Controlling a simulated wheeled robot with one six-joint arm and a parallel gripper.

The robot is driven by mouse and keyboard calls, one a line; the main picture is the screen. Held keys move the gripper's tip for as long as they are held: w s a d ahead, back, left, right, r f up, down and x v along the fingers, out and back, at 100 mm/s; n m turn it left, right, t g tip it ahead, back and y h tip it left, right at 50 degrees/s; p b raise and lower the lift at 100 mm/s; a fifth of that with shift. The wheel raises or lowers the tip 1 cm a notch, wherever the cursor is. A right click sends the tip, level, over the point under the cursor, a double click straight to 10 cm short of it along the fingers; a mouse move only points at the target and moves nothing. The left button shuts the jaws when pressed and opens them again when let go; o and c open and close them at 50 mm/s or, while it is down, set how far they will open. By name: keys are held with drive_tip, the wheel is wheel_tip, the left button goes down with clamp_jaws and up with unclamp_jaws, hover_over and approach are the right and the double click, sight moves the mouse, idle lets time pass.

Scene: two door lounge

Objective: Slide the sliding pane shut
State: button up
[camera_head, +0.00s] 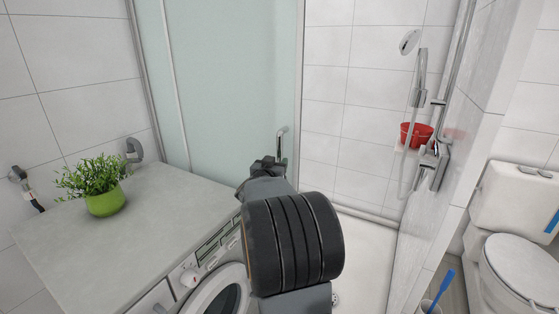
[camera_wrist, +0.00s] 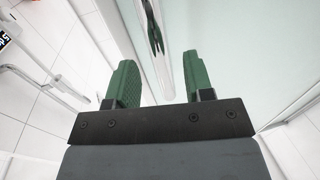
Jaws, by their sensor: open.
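The sliding pane (camera_head: 232,80) is a pale green frosted sheet with a metal edge, left of the open shower entrance. A metal handle (camera_head: 282,145) stands on its right edge. My gripper (camera_head: 266,163) is just left of and below the handle in the head view, partly hidden by my own arm. In the wrist view my gripper (camera_wrist: 160,75) has its two green fingers apart with nothing held. The handle (camera_wrist: 154,28) shows ahead, between the finger lines, with the pane (camera_wrist: 235,45) to its right. I cannot tell whether a finger touches the pane.
A grey counter (camera_head: 150,225) with a green potted plant (camera_head: 104,200) sits over a washing machine (camera_head: 216,290) at left. The shower has a red bowl (camera_head: 416,135) and a shower rail (camera_head: 421,80). A toilet (camera_head: 515,265) is at right.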

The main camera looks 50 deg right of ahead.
sight(279, 160)
drive_tip(key=shift+x, duration=2)
drive_tip(key=shift+c, duration=0.3)
